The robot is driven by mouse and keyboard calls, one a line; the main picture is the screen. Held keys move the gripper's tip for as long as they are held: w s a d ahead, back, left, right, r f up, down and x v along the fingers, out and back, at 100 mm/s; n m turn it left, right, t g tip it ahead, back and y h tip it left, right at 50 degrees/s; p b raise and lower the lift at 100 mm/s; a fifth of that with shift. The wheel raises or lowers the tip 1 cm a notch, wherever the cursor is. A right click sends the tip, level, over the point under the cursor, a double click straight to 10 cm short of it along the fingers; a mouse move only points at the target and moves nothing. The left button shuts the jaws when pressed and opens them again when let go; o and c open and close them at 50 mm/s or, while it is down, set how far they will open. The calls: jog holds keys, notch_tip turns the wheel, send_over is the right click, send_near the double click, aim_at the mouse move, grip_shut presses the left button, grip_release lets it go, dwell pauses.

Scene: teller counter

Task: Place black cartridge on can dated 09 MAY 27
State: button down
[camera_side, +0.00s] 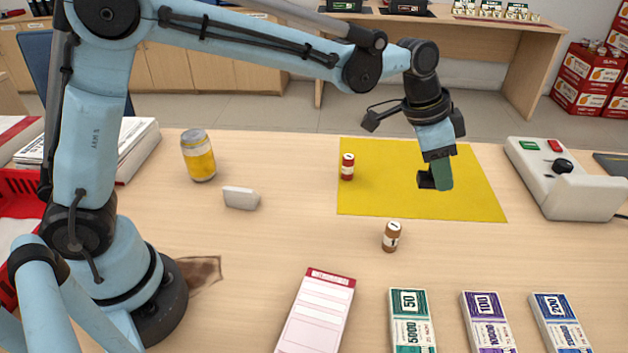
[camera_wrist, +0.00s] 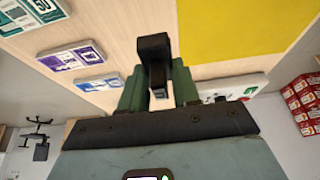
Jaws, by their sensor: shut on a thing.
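My gripper (camera_side: 439,178) is over the right part of the yellow mat, its green fingers shut on the black cartridge (camera_side: 426,180). In the wrist view the cartridge (camera_wrist: 153,48) stands out between the two green fingers of my gripper (camera_wrist: 158,85). The gap between cartridge and mat is hard to judge. A silver can with a yellow label (camera_side: 199,158) stands upright on the counter at the left, far from my gripper. No date can be read on it.
The yellow mat (camera_side: 375,200) bears a small red bottle (camera_side: 347,167). A brown bottle (camera_side: 391,237) stands in front of it. A white block (camera_side: 240,198) lies near the can. Banknote bundles (camera_side: 487,322) line the front; a grey device (camera_side: 565,180) stands right. The counter between can and mat is clear.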

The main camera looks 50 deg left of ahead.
jog(key=s+a+r+n+y, duration=0.2)
jog(key=s+a+r+n, duration=0.15)
jog(key=a, duration=0.55)
jog(key=s+a+r+n+t+y, duration=0.1)
jog(key=s+a+r+n, duration=0.3)
jog(key=a, duration=0.5)
jog(key=s+a+r+n+y, duration=0.2)
jog(key=s+a+n, duration=0.3)
jog(key=a, duration=0.4)
jog(key=n+g+y, duration=0.1)
jog(key=n, duration=0.5)
send_over(196, 130)
jog(key=s+d, duration=0.1)
jog(key=shift+m, duration=0.25)
notch_tip(196, 130, down, 6)
jog(key=shift+f, duration=2.05)
jog(key=shift+f, duration=0.1)
jog(key=c, duration=0.8)
grip_release()
